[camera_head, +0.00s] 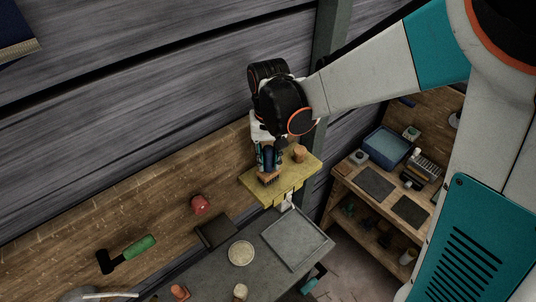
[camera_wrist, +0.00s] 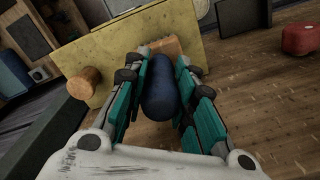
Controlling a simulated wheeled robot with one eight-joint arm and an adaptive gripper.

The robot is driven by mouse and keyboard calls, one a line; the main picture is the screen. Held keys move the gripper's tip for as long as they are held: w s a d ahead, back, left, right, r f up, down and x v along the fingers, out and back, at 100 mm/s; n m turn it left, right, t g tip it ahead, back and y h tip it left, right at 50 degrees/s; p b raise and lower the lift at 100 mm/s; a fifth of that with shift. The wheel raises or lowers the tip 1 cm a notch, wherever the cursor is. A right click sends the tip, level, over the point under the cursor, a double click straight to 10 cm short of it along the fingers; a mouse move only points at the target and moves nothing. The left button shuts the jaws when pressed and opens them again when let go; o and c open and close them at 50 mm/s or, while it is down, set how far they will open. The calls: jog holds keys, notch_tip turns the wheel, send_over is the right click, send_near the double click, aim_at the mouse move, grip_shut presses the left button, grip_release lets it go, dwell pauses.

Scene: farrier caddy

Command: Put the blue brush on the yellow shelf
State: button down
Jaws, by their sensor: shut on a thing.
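My gripper (camera_wrist: 160,95) is shut on the blue brush (camera_wrist: 160,88), whose rounded dark blue body sits between the teal fingers in the wrist view. The brush's tan bristle or wood end (camera_head: 268,178) shows below the fingers in the head view. The yellow shelf (camera_head: 292,183) is directly under and around the brush, fixed at the wooden wall. The brush is over the shelf's left part; I cannot tell whether it touches the surface. In the wrist view the shelf (camera_wrist: 112,45) lies beyond the fingers.
A wooden cylinder (camera_head: 300,153) stands on the shelf, right of my gripper. Below is a grey bench (camera_head: 215,275) with a tray (camera_head: 297,240) and a round pale disc (camera_head: 241,252). A red object (camera_head: 200,205) and a green-handled hammer (camera_head: 127,253) are left. A workbench (camera_head: 345,190) stands right.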

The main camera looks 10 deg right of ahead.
jog(key=shift+f, duration=0.3)
jog(key=c, duration=1.2)
grip_release()
jog(key=shift+c, duration=0.2)
jog(key=shift+r, duration=0.1)
